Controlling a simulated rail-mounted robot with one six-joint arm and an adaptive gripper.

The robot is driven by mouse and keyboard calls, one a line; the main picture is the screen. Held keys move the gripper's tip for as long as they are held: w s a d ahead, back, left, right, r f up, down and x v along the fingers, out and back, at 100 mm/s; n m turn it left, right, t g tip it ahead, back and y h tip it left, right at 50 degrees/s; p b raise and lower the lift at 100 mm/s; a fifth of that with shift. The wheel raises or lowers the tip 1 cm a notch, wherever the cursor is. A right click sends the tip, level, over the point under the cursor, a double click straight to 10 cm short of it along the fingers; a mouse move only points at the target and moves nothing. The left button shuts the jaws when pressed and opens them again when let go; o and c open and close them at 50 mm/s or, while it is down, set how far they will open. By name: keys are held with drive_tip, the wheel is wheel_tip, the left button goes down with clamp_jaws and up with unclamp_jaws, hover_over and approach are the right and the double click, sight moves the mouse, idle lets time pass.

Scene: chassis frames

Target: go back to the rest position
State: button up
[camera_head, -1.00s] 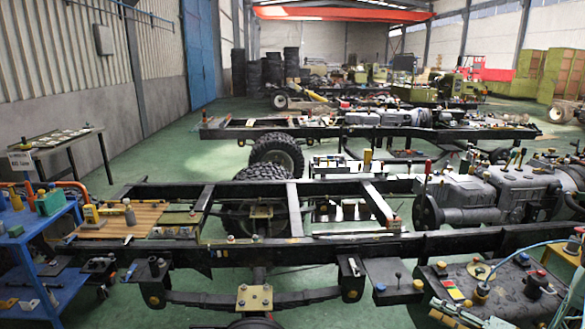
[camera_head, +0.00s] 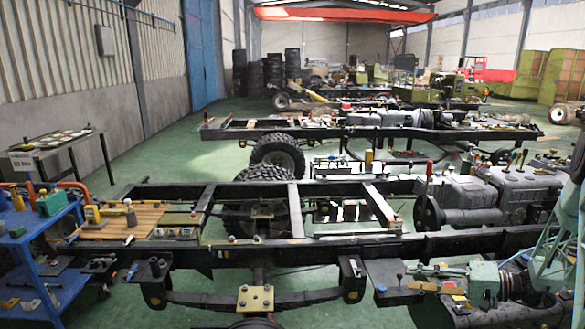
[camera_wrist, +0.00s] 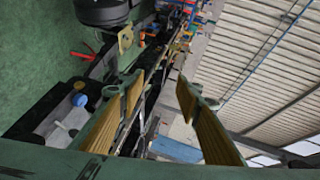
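My gripper (camera_head: 428,278) has come into the head view at the lower right, above the near chassis frame's right end, with its fingers pointing left. In the wrist view, the two fingers of my gripper (camera_wrist: 160,80) show yellow-brown pads standing well apart with nothing between them, so it is open and empty. The near chassis frame (camera_head: 330,249) runs across the head view. My pale green arm partly hides the engine parts and the tank at the far right.
A blue cart (camera_head: 32,262) with tools stands at the left, and a grey table (camera_head: 55,148) is by the wall. Wheels, a wooden board (camera_head: 120,219) and small parts sit on or beside the chassis. Green floor is open at left centre.

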drive_tip(key=s+a+r+n+g+h, duration=0.2)
drive_tip(key=s+a+r+g, duration=0.2)
drive_tip(key=s+a+r, duration=0.6)
drive_tip(key=s+a+r+n+g+h, duration=0.1)
drive_tip(key=s+a+r+g+h, duration=0.15)
drive_tip(key=s+a+r, duration=0.75)
drive_tip(key=s+a+r+g+h, duration=0.1)
drive_tip(key=s+a+r+h, duration=0.2)
drive_tip(key=s+r, duration=0.6)
drive_tip(key=s+d+r+t+h, duration=0.1)
drive_tip(key=s+r+t+h, duration=0.1)
drive_tip(key=s, duration=0.8)
drive_tip(key=s+d+r+n+t+h, duration=0.1)
drive_tip(key=s+d+r+t+h, duration=0.1)
drive_tip(key=s, duration=0.8)
drive_tip(key=shift+s+d+r+h, duration=0.2)
drive_tip(key=shift+d+r+h, duration=0.05)
drive_tip(key=shift+r+h, duration=0.65)
